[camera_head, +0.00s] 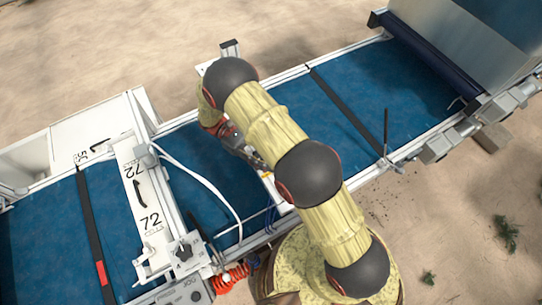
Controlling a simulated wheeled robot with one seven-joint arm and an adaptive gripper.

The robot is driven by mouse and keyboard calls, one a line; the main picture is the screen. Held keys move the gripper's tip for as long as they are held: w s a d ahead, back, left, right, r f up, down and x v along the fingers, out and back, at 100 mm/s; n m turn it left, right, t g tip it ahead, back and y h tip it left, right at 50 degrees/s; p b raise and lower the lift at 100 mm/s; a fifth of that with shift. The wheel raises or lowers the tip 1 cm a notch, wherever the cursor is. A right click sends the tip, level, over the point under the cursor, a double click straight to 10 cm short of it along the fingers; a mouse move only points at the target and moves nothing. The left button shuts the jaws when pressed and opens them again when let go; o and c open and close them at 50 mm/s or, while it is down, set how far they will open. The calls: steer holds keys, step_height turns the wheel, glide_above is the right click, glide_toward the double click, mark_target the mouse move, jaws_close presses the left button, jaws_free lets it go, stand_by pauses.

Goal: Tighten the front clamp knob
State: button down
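A dark knob (184,251) sits on a white plate with markings at the near side of the machine. A grey rounded fitting (145,156) is on the white bridge near the belt's middle. I cannot tell which part, if either, is the front clamp knob. My arm arches over the blue belt, and my gripper (259,163) points down and right above the belt's near side. My arm partly hides the gripper. Its fingertips are too small and covered to show whether they are open or shut, or whether they touch anything.
A blue conveyor belt (215,165) with white rails runs across the view. The white bridge (140,205) marked 72 spans it at left. A white hose (205,182) loops over the belt, and a red coiled cable (230,278) hangs near the front. A metal hopper (450,35) stands at upper right.

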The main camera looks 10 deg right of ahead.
steer(key=shift+s+a+r+m+g+y+p, duration=0.1)
steer(key=shift+a+m+g+y+p, duration=0.15)
steer(key=shift+m+g+y+p, duration=0.75)
steer(key=shift+y, duration=0.3)
steer(key=c, duration=1.4)
jaws_free()
